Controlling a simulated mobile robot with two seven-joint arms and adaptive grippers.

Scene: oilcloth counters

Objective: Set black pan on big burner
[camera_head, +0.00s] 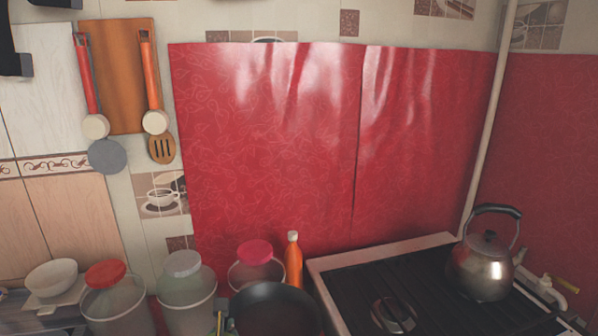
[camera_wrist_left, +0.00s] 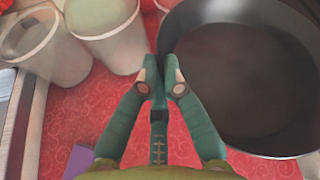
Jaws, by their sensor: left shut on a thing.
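The black pan (camera_head: 275,312) is at the bottom middle of the head view, left of the stove (camera_head: 340,262), cut off by the lower edge. It fills the right of the left wrist view (camera_wrist_left: 240,70). My left gripper (camera_wrist_left: 165,78) is shut on the pan's rim at its left side. In the head view only a small bit of this gripper (camera_head: 219,322) shows beside the pan. I cannot tell whether the pan touches the counter. My right gripper is not in view.
A metal kettle (camera_head: 483,270) stands on the stove's right side. An orange bottle (camera_head: 293,262) stands behind the pan, near the stove's left edge. Several lidded containers, one with a pink lid (camera_head: 255,252), line the counter at left. Red oilcloth (camera_head: 270,150) covers the wall.

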